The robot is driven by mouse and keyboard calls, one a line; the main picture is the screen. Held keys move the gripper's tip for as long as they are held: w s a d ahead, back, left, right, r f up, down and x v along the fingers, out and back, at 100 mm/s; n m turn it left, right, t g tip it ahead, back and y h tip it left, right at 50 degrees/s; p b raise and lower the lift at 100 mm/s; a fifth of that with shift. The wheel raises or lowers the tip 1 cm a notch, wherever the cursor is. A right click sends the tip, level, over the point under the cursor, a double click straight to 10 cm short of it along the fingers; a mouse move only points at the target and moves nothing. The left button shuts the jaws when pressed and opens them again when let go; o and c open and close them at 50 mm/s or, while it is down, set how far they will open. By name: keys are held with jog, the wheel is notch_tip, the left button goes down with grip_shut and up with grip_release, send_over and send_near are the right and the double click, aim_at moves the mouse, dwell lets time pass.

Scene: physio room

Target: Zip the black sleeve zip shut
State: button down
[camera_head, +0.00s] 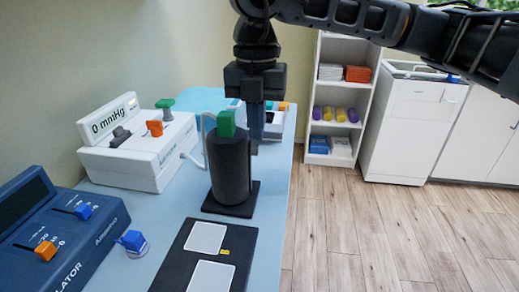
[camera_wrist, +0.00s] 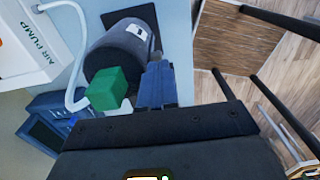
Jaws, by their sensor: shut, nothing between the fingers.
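The black sleeve (camera_head: 229,168) stands upright as a dark cylinder on a black base plate (camera_head: 245,198) on the table. A green block (camera_head: 226,123) sits at its top; it also shows in the wrist view (camera_wrist: 108,90). My gripper (camera_head: 255,148) points down just right of the sleeve's upper part, its fingers shut and empty. In the wrist view the shut fingers (camera_wrist: 157,72) lie close beside the sleeve (camera_wrist: 121,48); I cannot tell whether they touch it. A small white patch (camera_wrist: 138,30) shows on the sleeve. I cannot make out the zip or its slider.
An air pump (camera_head: 140,145) stands left of the sleeve, with a pale tube (camera_head: 190,158) running toward it. A blue stimulator (camera_head: 62,232), a blue clip-like piece (camera_head: 132,241) and a dark mat with white pads (camera_head: 208,237) lie nearer. Shelves (camera_head: 340,95) stand beyond clear floor.

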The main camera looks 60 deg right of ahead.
aim_at(257, 146)
jog(key=shift+f, duration=0.2)
jog(key=shift+f+b, duration=1.65)
jog(key=shift+b, duration=0.45)
jog(key=shift+s+d+r, duration=0.25)
jog(key=shift+s+r, duration=0.1)
jog(key=shift+s, duration=0.35)
jog(key=shift+s+d+r, duration=0.3)
jog(key=shift+s+r, duration=0.05)
jog(key=shift+s, duration=0.35)
jog(key=shift+s+d+r, duration=0.25)
jog(key=shift+s+r, duration=0.1)
jog(key=shift+s, duration=0.35)
